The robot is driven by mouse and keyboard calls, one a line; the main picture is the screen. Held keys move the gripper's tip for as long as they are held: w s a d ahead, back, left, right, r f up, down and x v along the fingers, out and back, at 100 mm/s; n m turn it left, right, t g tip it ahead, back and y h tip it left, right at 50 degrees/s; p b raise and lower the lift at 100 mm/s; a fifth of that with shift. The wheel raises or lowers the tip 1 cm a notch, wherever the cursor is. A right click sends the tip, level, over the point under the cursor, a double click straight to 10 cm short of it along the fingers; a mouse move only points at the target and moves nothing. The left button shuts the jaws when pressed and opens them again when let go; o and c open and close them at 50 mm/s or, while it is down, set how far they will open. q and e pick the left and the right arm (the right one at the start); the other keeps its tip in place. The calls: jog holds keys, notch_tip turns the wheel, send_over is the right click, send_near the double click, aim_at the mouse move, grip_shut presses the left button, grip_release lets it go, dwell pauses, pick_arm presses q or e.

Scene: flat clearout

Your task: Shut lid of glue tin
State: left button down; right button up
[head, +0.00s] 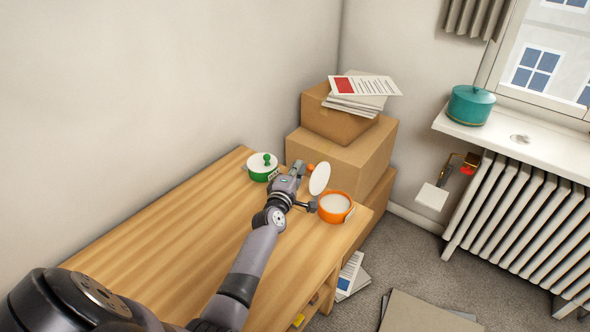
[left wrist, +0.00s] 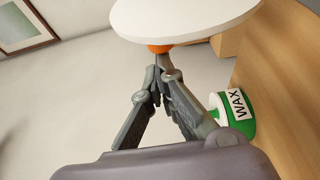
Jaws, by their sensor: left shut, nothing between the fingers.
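The orange tin (head: 335,208), taken as the glue tin, stands open near the right end of the wooden table, with a pale inside. Its white round lid (head: 320,178) stands raised and tilted at the tin's left side. The lid's orange knob (head: 311,167) shows behind it. In the left wrist view the lid (left wrist: 185,18) is large at the top, with the orange knob (left wrist: 159,48) below it. My left gripper (head: 301,168) is shut and empty beside the lid, on its knob side. Its fingertips (left wrist: 158,72) appear near the knob; contact is unclear. My right gripper is not seen.
A green-and-white tin (head: 263,167) stands left of my gripper; its label reads WAX in the wrist view (left wrist: 232,112). Stacked cardboard boxes (head: 345,155) stand behind the table. A teal pot (head: 470,105) is on the windowsill. The table's left part (head: 170,225) is clear.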

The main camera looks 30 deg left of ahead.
aim_at(314, 172)
pick_arm(q)
jog(key=d+m, duration=0.2)
jog(key=d+r+m+t+b, duration=0.1)
jog(key=m, duration=0.1)
jog(key=d+r+m+t+b, duration=0.1)
jog(key=d+m, duration=0.1)
jog(key=shift+s+d+m, duration=0.2)
jog(key=shift+d+m, duration=0.15)
jog(key=shift+m, duration=0.05)
jog(key=d+m+t+h+b, duration=0.1)
jog(key=d+m, duration=0.1)
jog(key=m, duration=0.1)
jog(key=shift+s+d, duration=0.1)
jog(key=shift+d, duration=0.15)
jog(key=shift+d+m+t+h+b, duration=0.45)
jog(key=shift+d+m, duration=0.3)
jog(key=shift+m, duration=0.45)
